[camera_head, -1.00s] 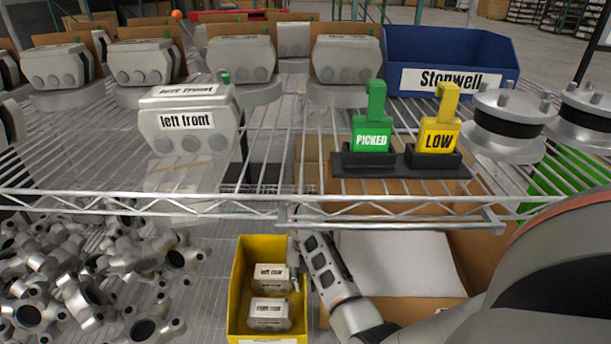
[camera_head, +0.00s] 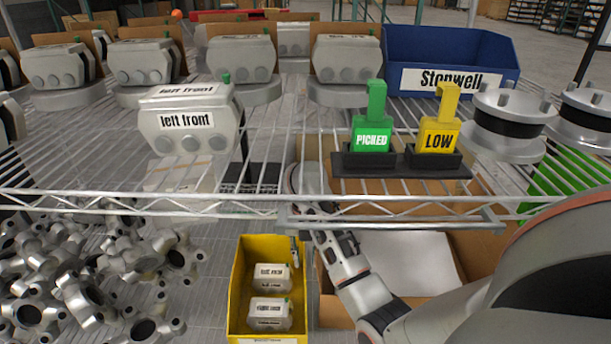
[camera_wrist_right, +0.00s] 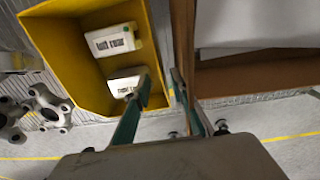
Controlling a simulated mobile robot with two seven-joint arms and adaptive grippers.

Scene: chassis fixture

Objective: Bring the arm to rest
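My right arm (camera_head: 345,262) comes in from the lower right and reaches up to the wire shelf's front edge, partly behind the wires. In the right wrist view my right gripper (camera_wrist_right: 160,78) is open, its two fingers apart with nothing between them. The fingertips are beside the right wall of a yellow bin (camera_wrist_right: 70,65); one finger overlaps the bin's corner in the picture. The yellow bin (camera_head: 238,290) holds two white labelled blocks, a rear one (camera_head: 270,277) and a front one (camera_head: 269,312). My left gripper is in neither view.
On the wire shelf stand a white "left front" block (camera_head: 187,121), a green PICKED tag (camera_head: 371,137), a yellow LOW tag (camera_head: 437,137) and a blue Stopwell bin (camera_head: 450,55). Grey metal castings (camera_head: 80,285) are heaped at lower left. A cardboard box (camera_head: 455,270) is right of the yellow bin.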

